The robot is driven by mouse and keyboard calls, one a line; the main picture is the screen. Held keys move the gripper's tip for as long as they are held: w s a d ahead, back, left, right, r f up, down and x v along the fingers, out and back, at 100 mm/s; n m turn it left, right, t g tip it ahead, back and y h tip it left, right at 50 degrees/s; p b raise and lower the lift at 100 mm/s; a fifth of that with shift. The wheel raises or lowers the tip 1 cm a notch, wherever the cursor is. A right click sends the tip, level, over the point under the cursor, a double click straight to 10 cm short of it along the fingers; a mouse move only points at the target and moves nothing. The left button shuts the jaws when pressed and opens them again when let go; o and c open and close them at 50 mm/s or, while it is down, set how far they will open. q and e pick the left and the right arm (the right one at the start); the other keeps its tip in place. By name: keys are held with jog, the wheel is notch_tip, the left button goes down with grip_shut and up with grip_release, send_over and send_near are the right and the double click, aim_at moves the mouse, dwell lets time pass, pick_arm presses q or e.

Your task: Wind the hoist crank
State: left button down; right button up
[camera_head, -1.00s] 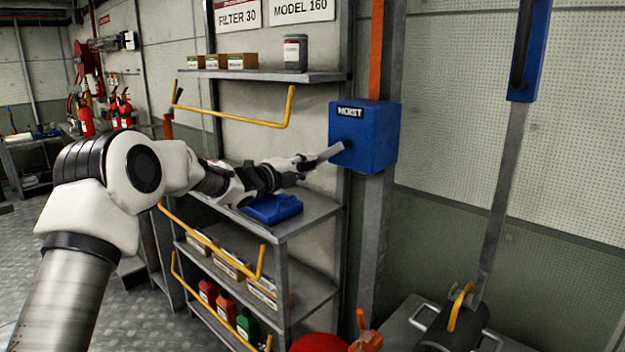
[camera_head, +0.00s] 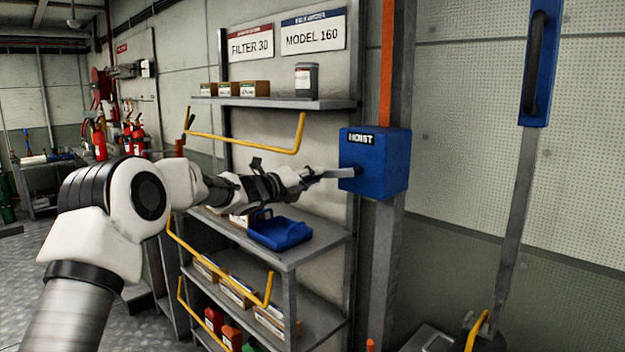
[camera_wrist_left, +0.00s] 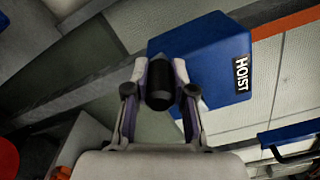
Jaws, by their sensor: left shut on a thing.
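The blue hoist box (camera_head: 380,165), labelled HOIST, is fixed to a grey post. Its grey crank arm (camera_head: 334,173) reaches left from the box, close to level. My left gripper (camera_head: 308,178) is at the crank's outer end. In the left wrist view the crank's black grip (camera_wrist_left: 160,84) lies between the fingers of my left gripper (camera_wrist_left: 160,95), which is shut on it, with the blue hoist box (camera_wrist_left: 205,62) just behind. My right gripper is not in view.
A grey shelf unit (camera_head: 318,252) with yellow rails stands below and behind my left arm. A blue open bin (camera_head: 282,236) sits on it. A blue unit (camera_head: 541,60) with a black handle and a long grey strip hangs at the right.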

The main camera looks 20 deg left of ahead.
pick_arm(q)
jog(key=shift+r, duration=0.35)
jog(key=c, duration=1)
grip_release()
jog(key=shift+f, duration=0.1)
jog(key=shift+f, duration=0.1)
jog(key=v, duration=1.2)
